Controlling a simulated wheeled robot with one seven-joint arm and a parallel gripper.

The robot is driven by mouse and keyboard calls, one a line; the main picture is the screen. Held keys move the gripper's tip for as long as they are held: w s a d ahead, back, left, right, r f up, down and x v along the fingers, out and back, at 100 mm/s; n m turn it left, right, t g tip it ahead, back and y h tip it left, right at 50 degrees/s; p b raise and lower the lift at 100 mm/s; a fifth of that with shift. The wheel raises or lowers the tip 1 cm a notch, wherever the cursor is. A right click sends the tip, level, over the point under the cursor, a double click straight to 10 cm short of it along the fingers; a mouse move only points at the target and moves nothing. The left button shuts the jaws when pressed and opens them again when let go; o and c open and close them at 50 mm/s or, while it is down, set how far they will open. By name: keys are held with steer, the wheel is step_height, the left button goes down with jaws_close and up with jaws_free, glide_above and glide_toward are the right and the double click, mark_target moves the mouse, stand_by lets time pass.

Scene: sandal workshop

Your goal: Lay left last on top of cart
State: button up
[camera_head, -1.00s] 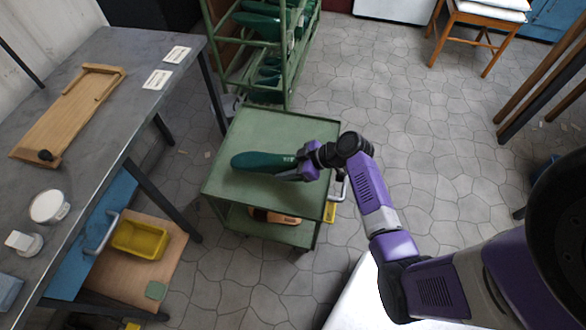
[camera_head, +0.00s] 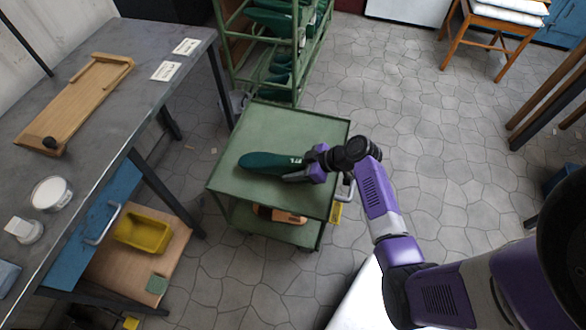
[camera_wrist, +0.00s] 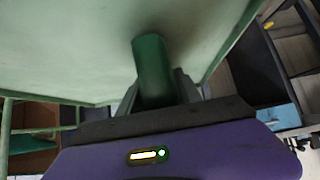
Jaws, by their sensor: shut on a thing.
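The last (camera_head: 270,162) is a dark green, foot-shaped piece with white marking near the held end. In the head view it lies flat over the top of the green cart (camera_head: 290,124), its long axis running left to right. My gripper (camera_head: 306,168) is shut on its right end, just above the cart top. In the wrist view the end of the last (camera_wrist: 152,62) shows between the fingers, with the pale green cart top (camera_wrist: 80,45) beyond. I cannot tell whether the last touches the cart top.
An orange-tan item (camera_head: 280,214) lies on the cart's lower shelf. A green rack (camera_head: 232,62) with more green lasts stands behind the cart. A grey workbench (camera_head: 95,85) with a wooden board (camera_head: 80,100) is at the left. The cart top around the last is clear.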

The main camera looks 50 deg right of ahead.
steer(key=shift+f, duration=0.15)
steer(key=o, duration=1.5)
steer(key=shift+c, duration=0.2)
steer(key=shift+s, duration=0.1)
steer(key=p+v, duration=0.1)
steer(key=v, duration=0.6)
steer(key=shift+s+d+r, duration=0.15)
steer(key=shift+r, duration=0.1)
